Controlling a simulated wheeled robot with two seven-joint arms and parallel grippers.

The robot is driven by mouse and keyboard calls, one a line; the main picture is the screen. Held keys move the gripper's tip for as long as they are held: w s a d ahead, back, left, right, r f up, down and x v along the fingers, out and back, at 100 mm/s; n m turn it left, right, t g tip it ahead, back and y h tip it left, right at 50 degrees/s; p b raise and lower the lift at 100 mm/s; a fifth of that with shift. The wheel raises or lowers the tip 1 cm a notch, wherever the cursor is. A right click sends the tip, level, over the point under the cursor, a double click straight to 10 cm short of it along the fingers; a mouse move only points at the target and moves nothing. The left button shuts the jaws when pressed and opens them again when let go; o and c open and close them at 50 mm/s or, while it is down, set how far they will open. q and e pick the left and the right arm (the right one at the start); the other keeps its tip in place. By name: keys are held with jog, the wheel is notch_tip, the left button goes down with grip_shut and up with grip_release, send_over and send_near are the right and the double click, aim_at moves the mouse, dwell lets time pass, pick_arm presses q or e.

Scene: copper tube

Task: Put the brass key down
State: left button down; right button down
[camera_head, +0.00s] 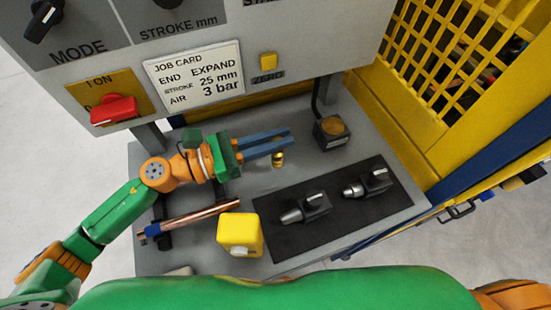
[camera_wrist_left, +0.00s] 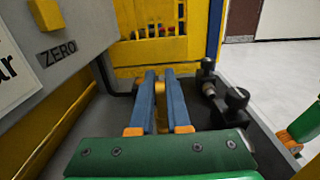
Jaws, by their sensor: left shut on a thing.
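The brass key (camera_head: 278,159) is a small gold-coloured piece at the blue fingers of my left gripper (camera_head: 288,140), over the grey bench top (camera_head: 205,255). My left gripper is shut on it, with the fingers pointing right. In the left wrist view, a gold sliver of the key (camera_wrist_left: 160,90) shows between the two blue fingers (camera_wrist_left: 160,76); the fingers hide most of it. I cannot tell whether the key touches the bench. My right gripper is out of view.
A copper tube (camera_head: 205,215) lies in front of the gripper, beside a yellow block (camera_head: 240,228). A black mat (camera_head: 340,225) at the right holds two dark tools. A dark box with a brass top (camera_head: 332,132) stands behind. A grey panel rises at the back.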

aim_at(277, 158)
pick_arm(q)
jog(key=shift+w+f+b, duration=0.25)
jog(key=shift+f+b, duration=0.1)
jog(key=shift+f, duration=0.2)
notch_tip(277, 158, down, 3)
jog(key=b, duration=0.2)
jog(key=shift+w+a+f+b, duration=0.1)
jog(key=shift+f+b, duration=0.1)
jog(key=shift+b, duration=0.15)
jog(key=shift+r, duration=0.15)
jog(key=c, duration=0.9)
grip_release()
